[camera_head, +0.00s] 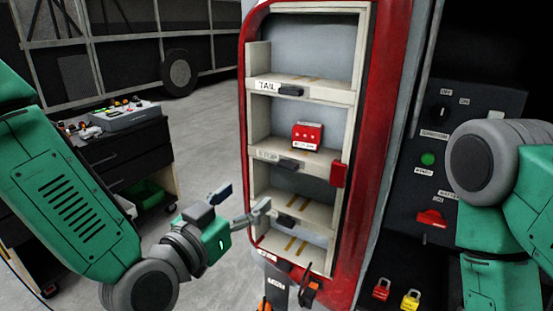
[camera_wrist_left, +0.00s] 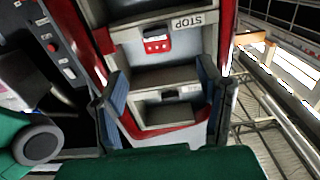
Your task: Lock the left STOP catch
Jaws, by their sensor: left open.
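The STOP catch (camera_head: 289,164) is a dark handle on the front edge of the shelf board, right of the faint STOP label (camera_head: 265,155). A red module (camera_head: 307,136) stands in the bay above this board. The STOP label (camera_wrist_left: 187,22) reads upside down in the left wrist view, beside the dark catch (camera_wrist_left: 153,30). I cannot tell whether the catch is locked. My left gripper (camera_head: 243,200) is open and empty in front of the lower bays, apart from the catch. Its blue fingers show in the left wrist view (camera_wrist_left: 160,78). My right gripper is out of view.
The red-framed cabinet (camera_head: 375,120) has other dark catches, one by the TAIL label (camera_head: 267,86) and one lower (camera_head: 285,219). A red block (camera_head: 338,174) sits on its right post. A black control panel (camera_head: 435,150) and padlocks (camera_head: 381,289) are at right. A cart (camera_head: 125,155) stands left.

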